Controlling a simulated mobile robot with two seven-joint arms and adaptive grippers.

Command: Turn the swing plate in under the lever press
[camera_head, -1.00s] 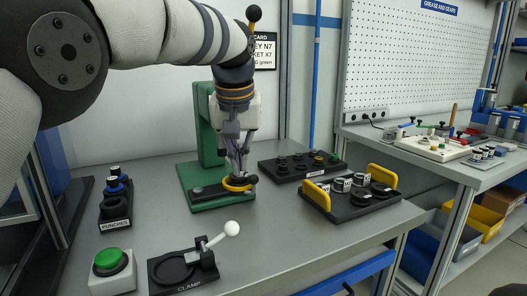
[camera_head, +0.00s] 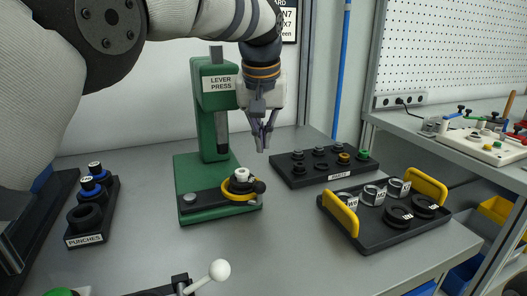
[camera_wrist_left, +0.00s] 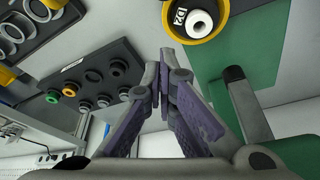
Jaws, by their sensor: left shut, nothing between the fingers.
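The green lever press (camera_head: 206,112) stands at the back of the bench. Its swing plate (camera_head: 212,194) is a dark bar on the green base, with a silver pivot at its left end. My right gripper is not in view.
A dark tray with yellow handles (camera_head: 341,214) and a dark parts rack (camera_head: 300,181) are to the right. A punches rack (camera_head: 89,239) is at the left. A clamp with a white-knobbed lever (camera_head: 219,270) is at the front. The bench middle is clear.

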